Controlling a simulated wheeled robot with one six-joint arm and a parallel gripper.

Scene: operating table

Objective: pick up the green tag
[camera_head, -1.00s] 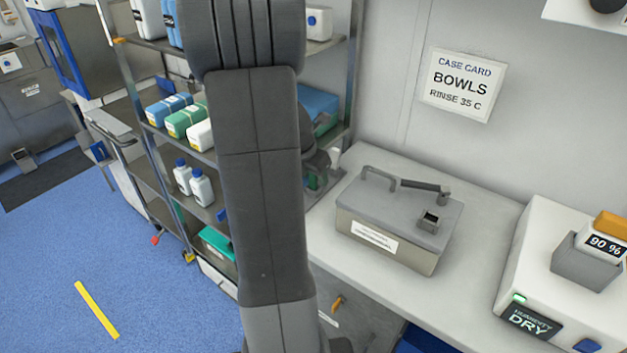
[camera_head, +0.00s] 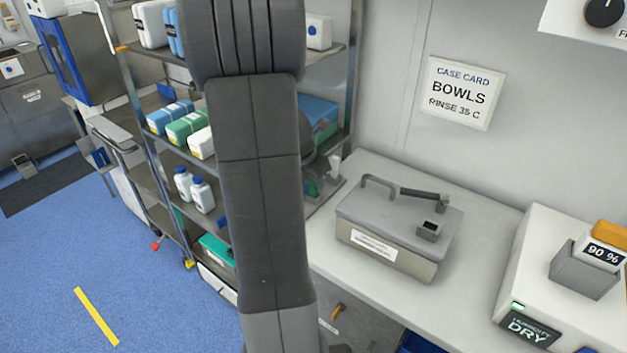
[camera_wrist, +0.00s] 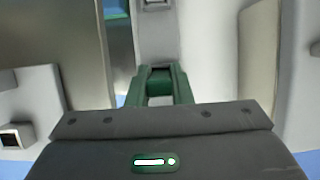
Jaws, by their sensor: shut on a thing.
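My gripper (camera_wrist: 160,90) shows in the wrist view, with its dark body across the bottom and two green-toned fingers reaching forward. The fingers are closed in on a small dark green piece (camera_wrist: 160,73) at their tips, which I take to be the green tag. Its edges are hard to tell from the fingers. In the head view my own arm fills the middle and hides the gripper and what it holds.
A grey metal case (camera_head: 385,235) with a handle stands on the white counter (camera_head: 350,285). A white humidity unit (camera_head: 545,265) stands to its right. A shelf rack (camera_head: 150,140) with bottles and packs is at the left. Blue floor (camera_head: 60,260) is open at lower left.

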